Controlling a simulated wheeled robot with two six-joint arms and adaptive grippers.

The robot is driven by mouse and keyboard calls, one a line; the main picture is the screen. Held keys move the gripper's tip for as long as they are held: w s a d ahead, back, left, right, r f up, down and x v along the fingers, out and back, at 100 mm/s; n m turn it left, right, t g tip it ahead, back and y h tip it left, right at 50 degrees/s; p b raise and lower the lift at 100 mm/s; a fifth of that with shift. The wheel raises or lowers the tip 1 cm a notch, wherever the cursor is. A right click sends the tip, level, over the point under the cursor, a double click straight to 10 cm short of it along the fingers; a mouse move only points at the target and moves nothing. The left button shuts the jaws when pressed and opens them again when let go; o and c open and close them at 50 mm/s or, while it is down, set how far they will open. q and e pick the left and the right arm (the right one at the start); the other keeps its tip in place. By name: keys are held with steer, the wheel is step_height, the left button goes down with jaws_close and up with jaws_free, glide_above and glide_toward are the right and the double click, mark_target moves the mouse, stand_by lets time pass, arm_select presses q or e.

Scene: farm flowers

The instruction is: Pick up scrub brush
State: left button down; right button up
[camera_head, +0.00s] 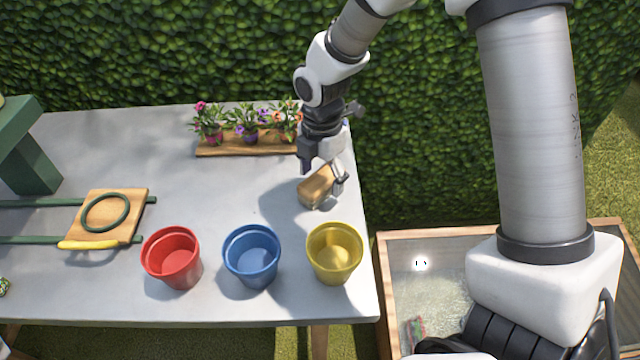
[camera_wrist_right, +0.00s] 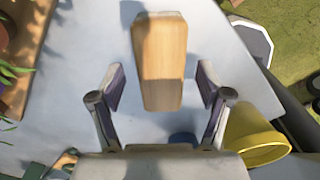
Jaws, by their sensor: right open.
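The scrub brush (camera_head: 317,188), a tan wooden block, is on the grey table near its right edge, behind the yellow pot. My right gripper (camera_head: 322,172) is over it, pointing down, with fingers apart. In the right wrist view the brush (camera_wrist_right: 162,58) lies lengthwise between the two open fingers (camera_wrist_right: 160,85), with a gap on each side. Its bristles are hidden from above. My left gripper is not in view.
Red (camera_head: 172,257), blue (camera_head: 251,256) and yellow (camera_head: 334,253) pots line the table's front. Potted flowers stand on a wooden tray (camera_head: 220,150) behind. A wooden board (camera_head: 125,225) lies left. A wood-framed basin (camera_head: 398,235) is right of the table; a hedge stands behind.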

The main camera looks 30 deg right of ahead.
mark_target(322, 176)
steer(key=shift+f, duration=0.5)
steer(key=shift+r, duration=0.1)
steer(key=c, duration=1.4)
step_height(322, 176, up, 10)
steer(key=shift+r+p, duration=0.1)
steer(key=shift+p, duration=0.75)
steer(key=o, duration=0.6)
steer(key=c, duration=0.3)
